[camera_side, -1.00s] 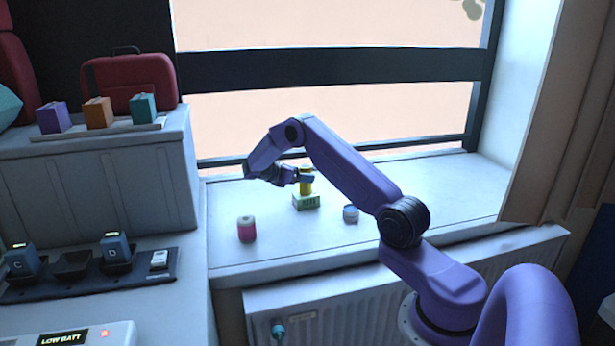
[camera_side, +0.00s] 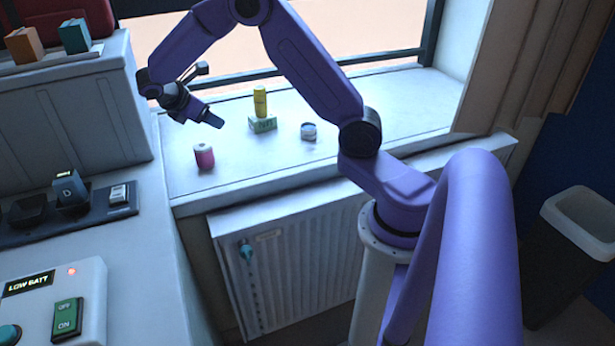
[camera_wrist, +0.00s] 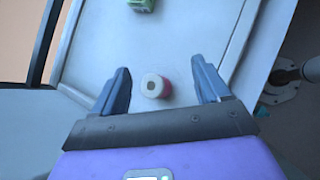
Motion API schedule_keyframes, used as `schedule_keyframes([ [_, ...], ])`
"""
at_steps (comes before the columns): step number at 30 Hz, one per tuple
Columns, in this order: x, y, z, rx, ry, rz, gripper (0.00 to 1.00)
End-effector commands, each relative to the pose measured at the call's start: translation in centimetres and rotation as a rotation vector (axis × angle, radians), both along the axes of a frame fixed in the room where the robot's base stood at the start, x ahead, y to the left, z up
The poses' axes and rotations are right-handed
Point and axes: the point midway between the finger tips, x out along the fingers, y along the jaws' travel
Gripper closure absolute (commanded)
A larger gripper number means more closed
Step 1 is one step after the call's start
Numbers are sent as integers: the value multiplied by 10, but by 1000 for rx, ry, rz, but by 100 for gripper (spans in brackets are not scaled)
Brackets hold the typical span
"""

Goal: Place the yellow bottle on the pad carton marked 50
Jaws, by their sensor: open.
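The yellow bottle (camera_side: 260,102) stands upright on top of the green-and-white pad carton (camera_side: 262,124) on the sill, in the side view. The carton's marking is too small to read surely. My gripper (camera_side: 208,95) is open and empty, raised to the left of the bottle and clear of it. In the wrist view the open fingers (camera_wrist: 160,67) are spread, with a pink, white-topped container showing between them. A green piece, seemingly the carton (camera_wrist: 141,4), is cut by the top edge there; the bottle is not clearly seen.
The pink container (camera_side: 204,156) stands on the sill (camera_side: 370,115), below my gripper in the side view. A small white-and-blue jar (camera_side: 308,132) stands right of the carton. A grey case (camera_side: 75,115) rises at the left. The sill's right part is clear.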

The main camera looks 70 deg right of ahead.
Motion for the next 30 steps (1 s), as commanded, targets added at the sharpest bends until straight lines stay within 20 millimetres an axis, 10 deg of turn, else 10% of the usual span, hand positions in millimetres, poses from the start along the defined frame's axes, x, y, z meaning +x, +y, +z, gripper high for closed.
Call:
schedule_keyframes([
  [6,-74,91,16,231,-112,27,24],
  [13,-177,152,23,477,-154,6,24],
  [21,-297,174,19,721,-118,-66,24],
  [30,-350,171,14,813,-76,-121,24],
])
